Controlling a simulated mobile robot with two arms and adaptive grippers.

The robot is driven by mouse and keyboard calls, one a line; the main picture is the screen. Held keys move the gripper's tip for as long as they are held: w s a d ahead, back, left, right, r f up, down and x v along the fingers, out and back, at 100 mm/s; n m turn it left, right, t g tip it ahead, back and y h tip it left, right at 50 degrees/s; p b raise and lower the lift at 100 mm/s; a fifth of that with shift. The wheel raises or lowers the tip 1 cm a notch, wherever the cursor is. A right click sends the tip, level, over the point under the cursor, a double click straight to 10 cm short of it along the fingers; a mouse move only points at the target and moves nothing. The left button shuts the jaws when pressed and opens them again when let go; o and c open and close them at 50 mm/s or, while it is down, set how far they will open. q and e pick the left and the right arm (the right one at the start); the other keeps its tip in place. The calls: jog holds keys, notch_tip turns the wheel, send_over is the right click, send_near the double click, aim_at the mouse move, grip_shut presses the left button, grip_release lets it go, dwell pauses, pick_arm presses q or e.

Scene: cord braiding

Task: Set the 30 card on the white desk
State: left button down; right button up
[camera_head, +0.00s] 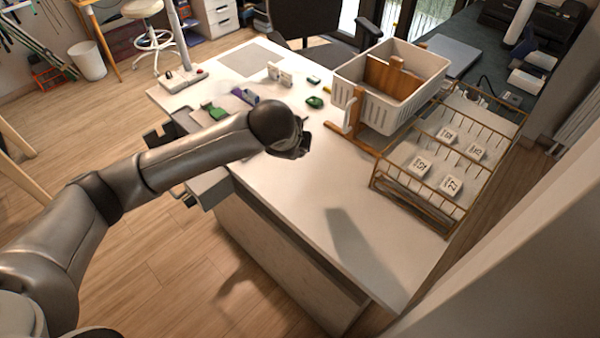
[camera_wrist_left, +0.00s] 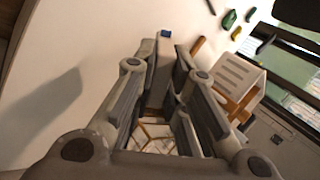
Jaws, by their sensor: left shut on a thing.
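The white desk (camera_head: 300,190) fills the middle of the head view, its near part bare except for a shadow. My left gripper (camera_head: 303,145) is above the desk, mostly hidden behind its own wrist. In the left wrist view its fingers (camera_wrist_left: 163,50) are closed together on a thing that I cannot make out clearly; no number shows on it. The bare desk top (camera_wrist_left: 80,60) lies beyond them. Several white number cards, one of them here (camera_head: 418,167), lie in the wire rack on the right; I cannot read a 30 on any of them. My right gripper is out of view.
The brass wire rack (camera_head: 408,207) stands along the desk's right side. A white basket (camera_head: 400,112) on a wooden stand is behind it. Small green pieces (camera_head: 314,102) and a purple item (camera_head: 245,96) lie toward the back. The desk's front part is free.

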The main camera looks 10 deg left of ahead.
pick_arm(q)
jog(key=w+f+m+t+h+b, duration=0.1)
jog(key=w+f+m+h, duration=0.2)
jog(key=w+m+h, duration=0.15)
jog(key=m+b, duration=0.1)
jog(key=b, duration=0.8)
send_over(296, 173)
jog(key=shift+h, duration=0.25)
notch_tip(296, 173, down, 10)
jog(key=shift+w+f, duration=0.1)
jog(key=shift+f, duration=0.45)
jog(key=c, duration=1.6)
grip_release()
